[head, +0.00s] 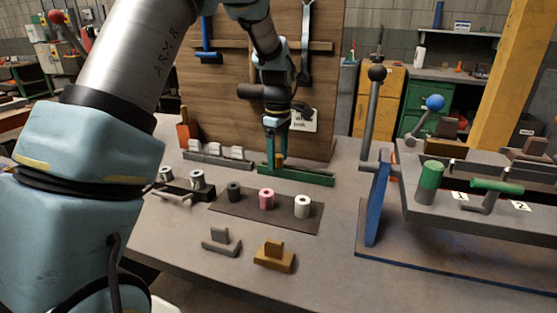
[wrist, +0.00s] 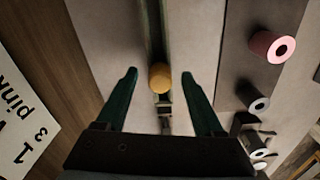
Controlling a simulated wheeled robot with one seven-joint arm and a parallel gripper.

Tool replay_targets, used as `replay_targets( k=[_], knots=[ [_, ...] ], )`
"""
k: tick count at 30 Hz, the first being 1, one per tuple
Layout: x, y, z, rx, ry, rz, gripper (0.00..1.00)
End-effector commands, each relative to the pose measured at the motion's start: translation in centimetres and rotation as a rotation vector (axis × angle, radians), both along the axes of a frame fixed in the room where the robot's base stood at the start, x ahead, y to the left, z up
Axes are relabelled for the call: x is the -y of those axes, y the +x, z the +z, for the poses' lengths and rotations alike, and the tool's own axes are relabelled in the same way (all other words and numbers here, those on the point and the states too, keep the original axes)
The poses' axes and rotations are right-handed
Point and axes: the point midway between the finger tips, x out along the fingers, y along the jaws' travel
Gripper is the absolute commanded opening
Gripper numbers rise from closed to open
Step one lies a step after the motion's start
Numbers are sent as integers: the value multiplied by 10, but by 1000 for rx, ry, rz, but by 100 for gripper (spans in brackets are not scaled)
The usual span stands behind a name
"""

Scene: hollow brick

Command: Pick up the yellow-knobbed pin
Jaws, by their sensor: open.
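The yellow-knobbed pin shows its round knob (wrist: 160,77) between my fingertips in the wrist view. In the head view the yellow knob (head: 281,160) is partly hidden by my gripper (head: 275,154). My gripper points down over the green holder (head: 310,178) at the back of the table. Its two dark green fingers are open, one on each side of the knob, with a visible gap to each in the wrist view. The pin's shaft is hidden. I cannot tell whether the fingertips are level with the knob.
A dark mat (head: 232,213) holds black, pink (head: 266,199) and white (head: 302,206) hollow spools. A grey holder with white blocks (head: 217,153) stands left. A wooden board (head: 233,90) rises closely behind. A blue-framed lever stand (head: 376,200) is at right.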

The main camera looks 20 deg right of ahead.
Motion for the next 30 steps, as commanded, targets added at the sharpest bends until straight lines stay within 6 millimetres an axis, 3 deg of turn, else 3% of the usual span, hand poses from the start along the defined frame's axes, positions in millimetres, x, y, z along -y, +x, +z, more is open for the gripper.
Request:
replay_targets(
  k=[7,25,30],
  knots=[
    [0,0,-2,1,-1,0,68],
    [0,0,-1,0,0,0,1],
    [0,0,-1,0,0,0,0]
  ],
)
